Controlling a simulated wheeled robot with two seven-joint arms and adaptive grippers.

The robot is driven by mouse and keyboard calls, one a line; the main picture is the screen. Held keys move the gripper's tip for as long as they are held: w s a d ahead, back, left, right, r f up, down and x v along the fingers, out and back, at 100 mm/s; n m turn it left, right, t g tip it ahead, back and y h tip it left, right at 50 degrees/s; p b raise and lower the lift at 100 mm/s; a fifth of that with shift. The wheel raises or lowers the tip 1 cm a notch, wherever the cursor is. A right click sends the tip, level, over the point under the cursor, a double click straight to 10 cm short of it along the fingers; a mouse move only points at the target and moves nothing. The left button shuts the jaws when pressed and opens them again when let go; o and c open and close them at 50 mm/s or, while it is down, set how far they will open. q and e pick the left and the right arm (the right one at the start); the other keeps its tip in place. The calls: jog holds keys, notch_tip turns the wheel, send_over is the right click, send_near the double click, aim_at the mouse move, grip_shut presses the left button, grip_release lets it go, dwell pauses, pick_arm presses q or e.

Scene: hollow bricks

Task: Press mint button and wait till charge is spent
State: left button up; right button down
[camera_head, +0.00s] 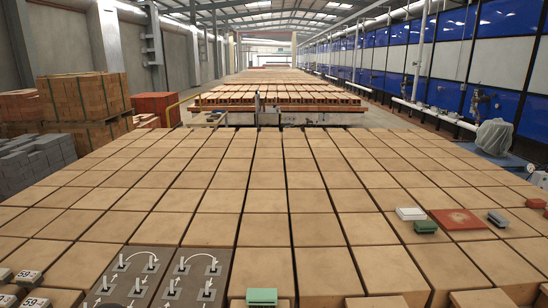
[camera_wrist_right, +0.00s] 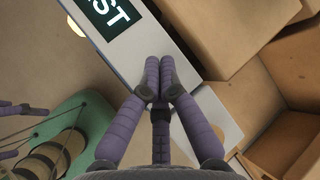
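I cannot tell from the frames which of these is a button. In the right wrist view a mint-green piece (camera_wrist_right: 82,108) with ridged brown parts shows at the lower left. My right gripper (camera_wrist_right: 160,66) has its purple fingers together, with nothing seen between them, over a pale panel. My left gripper is not in view.
The pale panel carries a dark sign (camera_wrist_right: 104,16) ending in "ST". Open brown boxes (camera_wrist_right: 286,90) lie at its right. In the head view, grey panels with levers (camera_head: 135,275) and small blocks marked "59" (camera_head: 28,278) are at lower left. Brick tops fill the middle.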

jog(key=shift+r, duration=0.1)
notch_tip(320, 180, up, 6)
jog(key=p, duration=0.5)
jog(key=shift+p, duration=0.4)
dwell(0.4)
jog(key=shift+s+d+f, duration=0.1)
jog(key=shift+f, duration=0.15)
jog(key=s+d+f+n+g+h, duration=0.1)
jog(key=s+d+f+n+g, duration=0.1)
jog(key=s+d+f+n, duration=0.45)
jog(key=s+d+f+n+g, duration=0.1)
jog(key=s+f+n+g, duration=0.3)
jog(key=s, duration=0.6)
jog(key=s+d+f+n+g+h, duration=0.1)
jog(key=s+d+f+n, duration=0.25)
jog(key=s+f, duration=0.35)
notch_tip(320, 180, down, 7)
jog(key=a+n+b, duration=0.1)
jog(key=n+b, duration=0.1)
jog(key=b, duration=0.7)
jog(key=shift+s+a+r+t, duration=0.15)
jog(key=shift+a+r+t, duration=0.05)
jog(key=shift+a+t, duration=0.15)
